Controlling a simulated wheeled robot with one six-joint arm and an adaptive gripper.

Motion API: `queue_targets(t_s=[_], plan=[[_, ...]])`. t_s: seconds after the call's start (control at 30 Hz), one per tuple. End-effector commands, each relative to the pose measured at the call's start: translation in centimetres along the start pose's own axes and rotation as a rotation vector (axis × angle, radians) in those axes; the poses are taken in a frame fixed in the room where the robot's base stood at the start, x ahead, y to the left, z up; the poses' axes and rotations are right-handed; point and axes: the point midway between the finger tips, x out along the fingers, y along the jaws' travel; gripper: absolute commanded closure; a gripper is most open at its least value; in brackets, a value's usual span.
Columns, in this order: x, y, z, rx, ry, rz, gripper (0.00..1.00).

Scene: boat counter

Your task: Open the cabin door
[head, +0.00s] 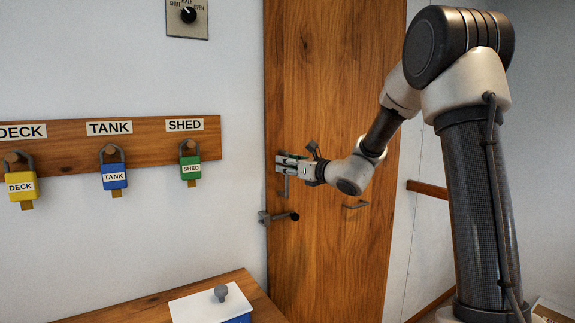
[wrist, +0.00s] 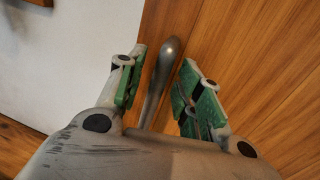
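The cabin door (head: 335,110) is a tall wooden panel; it looks shut in the head view, and its wood also shows in the wrist view (wrist: 255,55). My gripper (head: 282,163) is at the door's left edge. A grey metal handle (wrist: 161,80) stands between its two green-padded fingers (wrist: 163,60) in the wrist view. A grey part (head: 287,187) shows just below the fingers in the head view. A bolt with a dark knob (head: 280,217) is lower on the edge.
Left on the wall, a wooden rack (head: 65,160) holds yellow, blue and green padlocks. A dial panel (head: 187,18) is above. A blue-and-white box (head: 195,306) stands on the counter below.

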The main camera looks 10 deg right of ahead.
Motion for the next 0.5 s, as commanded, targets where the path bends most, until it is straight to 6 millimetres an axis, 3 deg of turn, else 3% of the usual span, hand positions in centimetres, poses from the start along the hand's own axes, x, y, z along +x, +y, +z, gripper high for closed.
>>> queue_targets(t_s=[0.3, 0.5], plan=[[0.49, 0.02, -0.02, -0.001, 0.001, 0.0, 0.65], [0.47, 0.03, -0.02, -0.001, 0.001, 0.0, 0.99]])
